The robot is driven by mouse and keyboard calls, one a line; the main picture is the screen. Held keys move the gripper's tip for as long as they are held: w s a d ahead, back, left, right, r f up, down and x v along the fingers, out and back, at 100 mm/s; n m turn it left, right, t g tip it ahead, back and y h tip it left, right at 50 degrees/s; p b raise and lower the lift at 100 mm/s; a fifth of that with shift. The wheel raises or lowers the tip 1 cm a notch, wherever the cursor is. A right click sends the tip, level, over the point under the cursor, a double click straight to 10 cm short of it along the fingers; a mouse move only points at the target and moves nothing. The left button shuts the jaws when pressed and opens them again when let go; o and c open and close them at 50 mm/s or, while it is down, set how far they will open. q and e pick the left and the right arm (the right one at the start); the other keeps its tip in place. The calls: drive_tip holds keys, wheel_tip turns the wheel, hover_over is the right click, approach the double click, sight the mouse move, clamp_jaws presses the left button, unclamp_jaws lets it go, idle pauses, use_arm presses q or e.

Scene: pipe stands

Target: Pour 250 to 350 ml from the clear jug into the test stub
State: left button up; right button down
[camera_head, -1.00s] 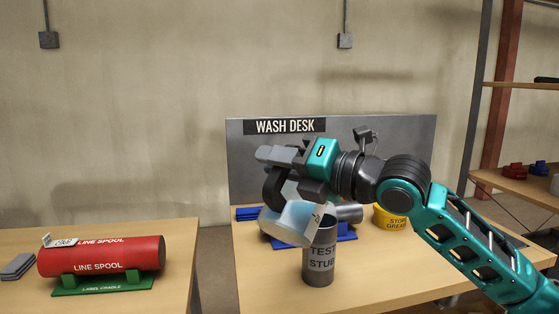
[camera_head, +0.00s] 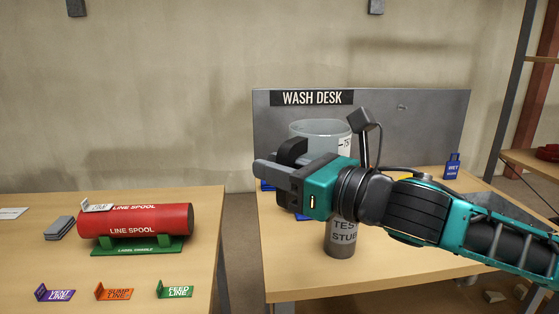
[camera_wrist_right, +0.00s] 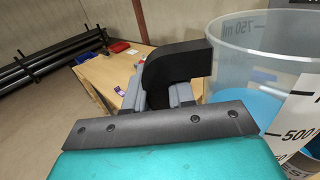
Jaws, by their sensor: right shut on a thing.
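The clear jug (camera_head: 318,128) is upright in the head view, behind my right gripper (camera_head: 277,182), with its lower part hidden. My right gripper is shut on the jug's black handle, which also shows between the grey fingers in the right wrist view (camera_wrist_right: 178,68). There the jug (camera_wrist_right: 245,55) has blue liquid inside and 750 ml and 500 marks; the exact level is hard to read. The grey test stub (camera_head: 342,240) stands upright on the desk, below the gripper, its top hidden. Its lettering shows at the lower right of the wrist view. My left gripper is not in view.
A red line spool (camera_head: 136,221) lies on a green label cradle (camera_head: 137,247) on the left table. Several small line labels lie in front, including a purple one (camera_head: 55,294). A grey WASH DESK board (camera_head: 430,130) stands behind. A blue tag (camera_head: 453,166) stands at the right.

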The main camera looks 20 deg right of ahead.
drive_tip(key=s+a+r+p, duration=0.3)
drive_tip(key=a+r+p, duration=0.1)
drive_tip(key=a+p, duration=0.1)
drive_tip(key=shift+p, duration=0.3)
drive_tip(key=shift+s+a+r, duration=0.1)
